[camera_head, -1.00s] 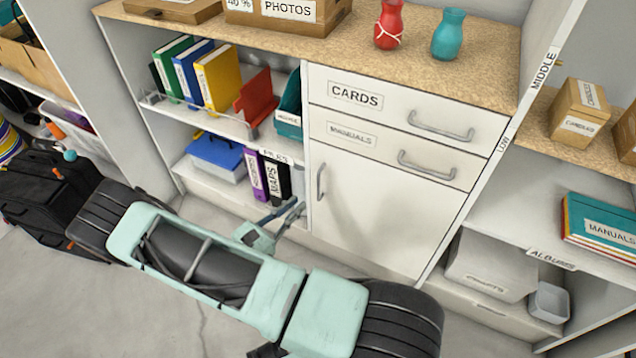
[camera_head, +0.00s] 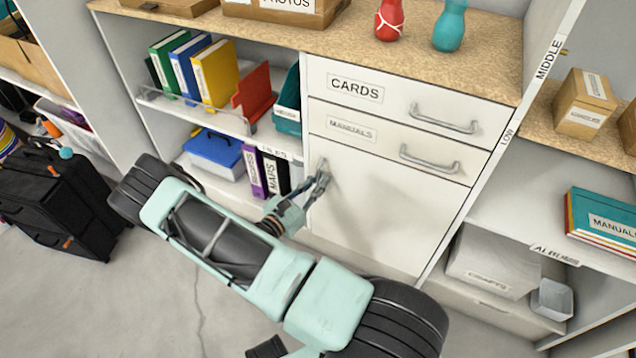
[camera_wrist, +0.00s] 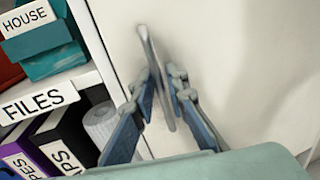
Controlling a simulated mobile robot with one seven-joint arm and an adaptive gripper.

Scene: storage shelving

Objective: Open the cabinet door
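The white cabinet door (camera_head: 375,215) is closed, below two drawers. Its vertical metal handle (camera_wrist: 153,75) is near the door's left edge; in the head view my gripper covers most of it. My gripper (camera_head: 322,178) is at the handle. In the wrist view my gripper (camera_wrist: 163,85) has its two fingers apart, one on each side of the handle. A gap seems to show between the handle and the fingers, though contact is hard to judge.
Drawers labelled CARDS (camera_head: 400,95) and MANUALS (camera_head: 395,142) sit above the door. Shelves with binders (camera_head: 213,78) are on the left. A black suitcase (camera_head: 60,205) stands at far left. Floor (camera_head: 180,300) before the cabinet is clear apart from my arm.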

